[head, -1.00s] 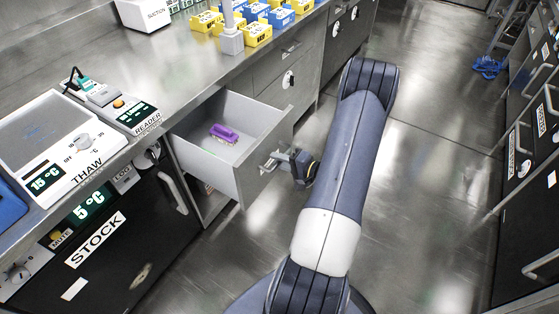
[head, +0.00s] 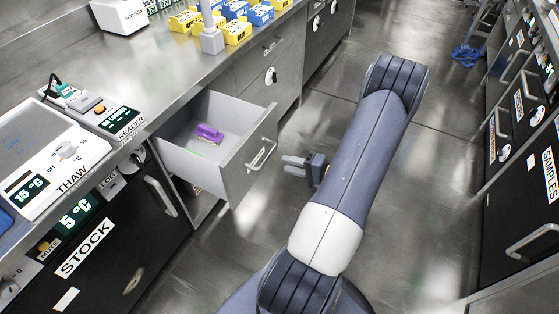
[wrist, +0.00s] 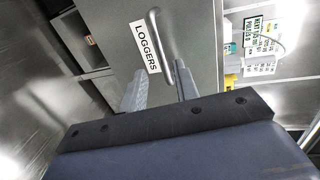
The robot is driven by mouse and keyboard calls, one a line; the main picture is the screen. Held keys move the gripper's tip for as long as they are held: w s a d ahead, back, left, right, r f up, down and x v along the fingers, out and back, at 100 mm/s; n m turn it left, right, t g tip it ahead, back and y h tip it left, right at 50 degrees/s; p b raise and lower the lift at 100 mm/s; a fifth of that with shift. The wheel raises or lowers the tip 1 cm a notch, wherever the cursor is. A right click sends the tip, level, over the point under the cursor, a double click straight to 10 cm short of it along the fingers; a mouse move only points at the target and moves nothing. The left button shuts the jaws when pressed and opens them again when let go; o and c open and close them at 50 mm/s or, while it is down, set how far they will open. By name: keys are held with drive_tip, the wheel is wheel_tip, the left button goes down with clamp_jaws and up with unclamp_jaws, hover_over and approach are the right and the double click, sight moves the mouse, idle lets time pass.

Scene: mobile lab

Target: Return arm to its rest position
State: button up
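My gripper (head: 295,162) is in the head view, just right of the open drawer's front and apart from its handle (head: 262,153). In the wrist view its two fingers (wrist: 160,92) are spread with nothing between them. The drawer (head: 238,172) stands pulled out under the bench. Its front shows a LOGGERS label (wrist: 145,46) and the metal handle in the wrist view, beyond the fingertips. My arm reaches out over the floor, and my gripper is partly hidden behind it in the head view.
A purple object (head: 208,133) lies inside the drawer. The bench (head: 165,65) carries a THAW unit (head: 62,160), a reader (head: 112,118) and yellow and blue boxes (head: 238,30). Dark cabinets (head: 510,210) line the right side. The aisle floor (head: 420,200) between is clear.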

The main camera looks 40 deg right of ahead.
sight(266, 157)
drive_tip(key=shift+v, duration=0.75)
drive_tip(key=b+x, duration=0.1)
drive_tip(key=x, duration=1)
drive_tip(key=shift+r, duration=0.1)
